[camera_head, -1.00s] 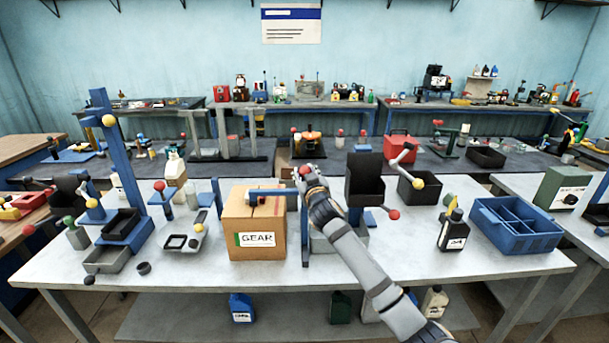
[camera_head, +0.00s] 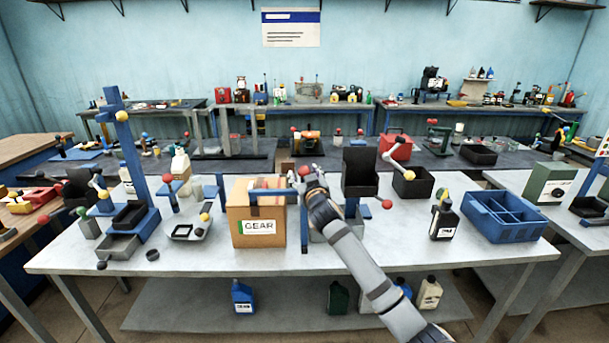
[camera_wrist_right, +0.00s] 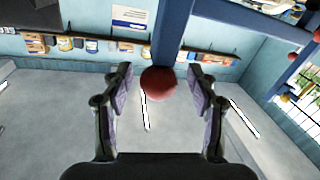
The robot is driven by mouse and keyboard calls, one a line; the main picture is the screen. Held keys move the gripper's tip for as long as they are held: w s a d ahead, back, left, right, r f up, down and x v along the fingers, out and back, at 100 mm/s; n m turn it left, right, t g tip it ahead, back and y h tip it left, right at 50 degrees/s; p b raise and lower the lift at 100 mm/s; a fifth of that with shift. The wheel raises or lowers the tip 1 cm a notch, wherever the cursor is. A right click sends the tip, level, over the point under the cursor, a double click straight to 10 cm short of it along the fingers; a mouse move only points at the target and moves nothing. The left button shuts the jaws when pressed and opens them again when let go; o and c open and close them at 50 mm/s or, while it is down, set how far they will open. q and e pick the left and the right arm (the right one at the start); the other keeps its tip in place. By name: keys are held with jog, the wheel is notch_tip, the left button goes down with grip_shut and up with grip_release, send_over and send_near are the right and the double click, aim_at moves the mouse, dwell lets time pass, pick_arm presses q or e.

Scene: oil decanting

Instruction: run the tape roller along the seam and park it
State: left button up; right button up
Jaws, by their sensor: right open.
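A cardboard box labelled GEAR (camera_head: 240,212) stands on the white table, with reddish and pale strips showing along its top. A blue bar (camera_head: 276,191) crosses the box's upper edge towards a blue upright (camera_head: 304,228) at its right side. I take this blue fixture to be the tape roller, but its wheel cannot be made out. A red knob (camera_head: 304,171) is at its right end. My right gripper (camera_head: 311,177) is beside the knob. In the right wrist view, a red ball (camera_wrist_right: 158,82) shows between my open fingers, with a gap on either side. My left gripper is out of view.
Left of the box are a grey tray (camera_head: 188,231) and a tall blue stand (camera_head: 130,165). Right of it are a black bin (camera_head: 360,170), a dark bottle (camera_head: 444,220) and a blue divided crate (camera_head: 503,217). The front table strip is mostly clear.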

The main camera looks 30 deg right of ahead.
jog(key=shift+w, duration=0.1)
jog(key=shift+s+f, duration=0.1)
jog(key=shift+s, duration=0.1)
jog(key=v, duration=1.1)
jog(key=shift+s+a, duration=0.15)
jog(key=shift+s, duration=0.15)
